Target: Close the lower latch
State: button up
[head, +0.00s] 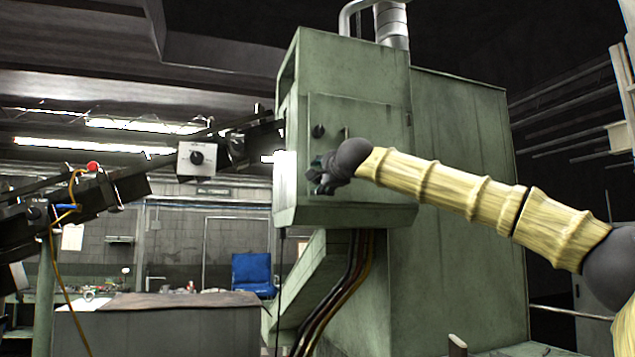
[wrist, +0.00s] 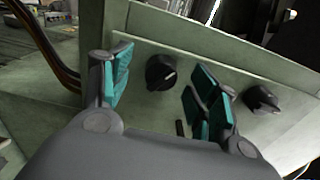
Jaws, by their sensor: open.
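The lower latch is a round black knob (wrist: 160,72) with a pale mark, on the green panel door (head: 362,118) of the machine. In the wrist view it shows beyond and between my two teal-padded fingers, on the side nearer the cables. In the head view my gripper covers it. The upper latch, a similar black knob (head: 318,131), shows above my gripper; it also shows in the wrist view (wrist: 262,98), to the right of the right finger. My gripper (head: 320,176) is open at the door's lower left. I cannot tell whether a finger touches the lower latch.
A small dark part (wrist: 180,128) lies on the door by the right finger. Cables (head: 350,270) hang under the green box. A dark rail with a grey control box (head: 197,158) stands left of the machine. A blue chair (head: 253,273) and a bench are farther back.

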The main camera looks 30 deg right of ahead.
grip_shut()
jog(key=shift+r, duration=0.1)
